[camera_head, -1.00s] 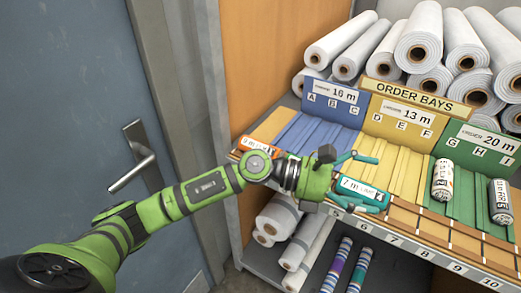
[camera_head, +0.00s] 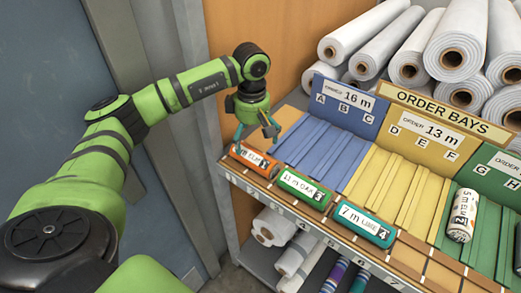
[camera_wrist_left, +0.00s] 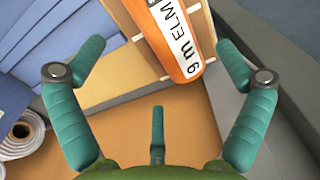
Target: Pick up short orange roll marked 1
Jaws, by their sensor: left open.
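The short orange roll (camera_head: 254,160) lies at the left end of the front row on the shelf edge, its white label reading 9 m ELM. The small black number on its label is too small to read surely. My left gripper (camera_head: 257,131) points down just above and behind this roll, open and empty. In the left wrist view the orange roll (camera_wrist_left: 172,38) lies ahead at the top, beyond the spread teal fingers and not between them. My right gripper is not in view.
A green roll (camera_head: 305,189) and a teal roll (camera_head: 363,226) lie to the right in the same row. Blue slats (camera_head: 322,147) lie behind. A wooden side wall (camera_head: 275,45) stands close to the left.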

